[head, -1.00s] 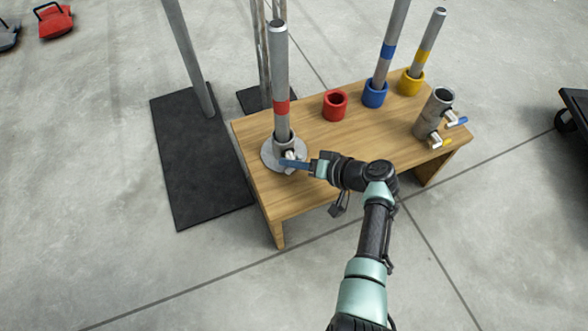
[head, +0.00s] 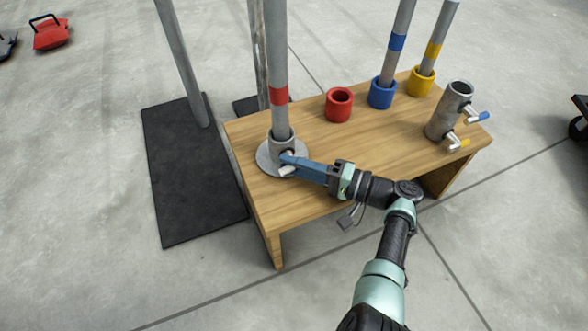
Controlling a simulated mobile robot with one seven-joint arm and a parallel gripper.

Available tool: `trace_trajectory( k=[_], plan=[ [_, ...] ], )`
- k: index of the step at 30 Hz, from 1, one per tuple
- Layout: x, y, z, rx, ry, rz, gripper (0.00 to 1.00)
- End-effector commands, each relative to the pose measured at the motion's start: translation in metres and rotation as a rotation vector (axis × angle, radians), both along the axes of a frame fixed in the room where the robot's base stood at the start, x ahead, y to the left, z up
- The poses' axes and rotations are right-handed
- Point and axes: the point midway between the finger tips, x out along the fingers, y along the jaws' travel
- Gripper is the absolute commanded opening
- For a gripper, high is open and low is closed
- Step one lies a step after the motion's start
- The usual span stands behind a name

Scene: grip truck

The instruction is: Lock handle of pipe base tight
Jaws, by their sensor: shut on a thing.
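The pipe base (head: 268,158) is a round grey flange with a short collar, at the left end of the wooden table. A grey pipe with a red band (head: 279,70) stands upright in its collar. The handle (head: 287,170) is a small light metal piece at the collar's front right side, partly hidden by my fingers. My gripper (head: 292,163), with long blue fingers, reaches in from the right and is shut on the handle.
The wooden table (head: 330,160) also bears an empty red cup (head: 339,104), blue (head: 382,92) and yellow (head: 421,81) cups holding pipes, and a grey coupler (head: 448,112) with two handles. A black floor plate (head: 190,180) with a post lies to the left.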

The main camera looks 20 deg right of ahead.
Motion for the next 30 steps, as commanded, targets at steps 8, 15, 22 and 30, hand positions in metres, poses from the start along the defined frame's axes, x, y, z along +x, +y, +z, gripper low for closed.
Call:
trace_trajectory(
  k=[8, 15, 22, 30],
  plan=[
    [0.0001, 0.0027, -0.0006, 0.055, 0.003, 0.007, 0.00],
    [0.0000, 0.0031, 0.0000, 0.060, 0.004, 0.008, 0.00],
    [0.0000, 0.0033, -0.0001, 0.059, 0.004, 0.009, 0.40],
    [-0.0001, 0.0013, 0.0000, 0.058, 0.003, 0.004, 0.40]
  ],
)
